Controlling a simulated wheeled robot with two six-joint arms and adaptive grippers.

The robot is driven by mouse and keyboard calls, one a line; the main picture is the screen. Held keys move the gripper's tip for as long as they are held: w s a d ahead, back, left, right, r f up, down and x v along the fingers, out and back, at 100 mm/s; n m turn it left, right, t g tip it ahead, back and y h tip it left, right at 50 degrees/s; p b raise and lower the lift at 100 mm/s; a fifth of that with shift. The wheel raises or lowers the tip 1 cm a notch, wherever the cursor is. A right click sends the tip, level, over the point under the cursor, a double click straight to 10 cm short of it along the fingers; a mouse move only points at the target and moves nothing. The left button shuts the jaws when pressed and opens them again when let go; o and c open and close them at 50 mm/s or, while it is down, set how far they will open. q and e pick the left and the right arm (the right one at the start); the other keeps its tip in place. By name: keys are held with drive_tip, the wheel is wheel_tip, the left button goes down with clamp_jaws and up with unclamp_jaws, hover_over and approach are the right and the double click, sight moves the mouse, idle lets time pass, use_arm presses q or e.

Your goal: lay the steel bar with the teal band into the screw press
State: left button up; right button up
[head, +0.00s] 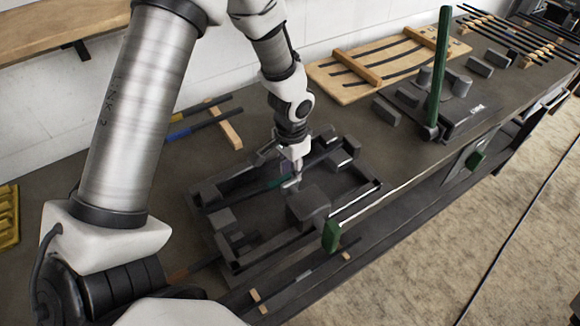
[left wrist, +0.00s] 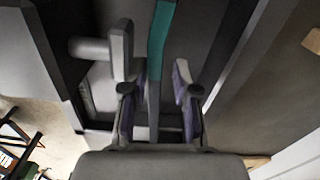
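The screw press (head: 222,243) is a dark rectangular frame with blocks inside, in the middle of the bench; a green handle (head: 331,236) is at its front edge. The steel bar with the teal band (head: 272,185) lies lengthwise along the far side inside the press frame. My left gripper (head: 290,181) points down over the bar at the band. In the left wrist view the teal band (left wrist: 161,32) and the darker bar run between the two fingers of the gripper (left wrist: 152,68). The fingers are apart, with gaps visible beside the bar. My right gripper is not in view.
Bars with yellow and blue bands (head: 192,129) rest on a wooden support behind the press. Another bar on wooden blocks (head: 300,273) lies in front. A tall green lever (head: 440,70) stands on a dark base to the right. A wooden board (head: 385,65) lies behind.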

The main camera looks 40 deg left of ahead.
use_arm(q)
wheel_tip(320, 180, up, 12)
idle(0.3)
idle(0.4)
